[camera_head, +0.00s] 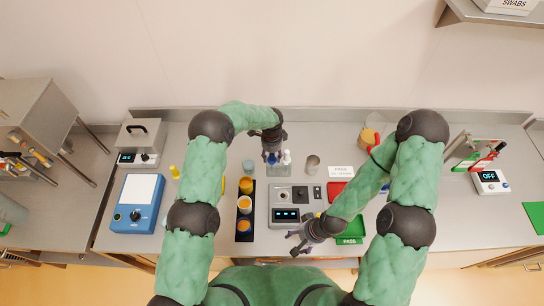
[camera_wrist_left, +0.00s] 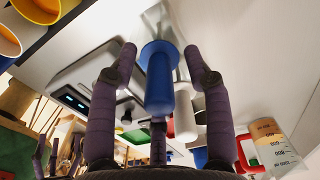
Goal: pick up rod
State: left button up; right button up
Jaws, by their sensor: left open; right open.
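My left gripper (camera_head: 270,146) is open, pointing down over a clear holder (camera_head: 279,170) at the back of the bench. A blue-handled piece (camera_head: 272,158), seemingly the rod, stands there beside a white-topped piece (camera_head: 287,157). In the left wrist view the blue handle (camera_wrist_left: 160,85), with a wide flange, lies between the open fingers of my left gripper (camera_wrist_left: 160,55), with gaps on both sides. The white piece (camera_wrist_left: 185,115) is just behind it. My right gripper (camera_head: 299,246) is open and empty near the front edge, left of the green tray (camera_head: 349,240).
A grey instrument with a display (camera_head: 287,217) stands in front of the holder. A black strip with orange-filled cups (camera_head: 245,205) is to its left. A metal cup (camera_head: 312,164), a red tray (camera_head: 337,190) and a beaker (camera_head: 368,137) are to the right.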

pick_arm(q)
grip_shut()
jog(key=shift+r, duration=0.2)
pick_arm(e)
notch_tip(320, 180, down, 4)
jog(key=b, duration=0.3)
jog(key=shift+r, duration=0.25)
pick_arm(q)
notch_tip(320, 180, up, 29)
jog(key=p, duration=0.7)
jog(key=shift+r, duration=0.2)
pick_arm(e)
notch_tip(320, 180, up, 8)
jog(key=shift+f, duration=0.1)
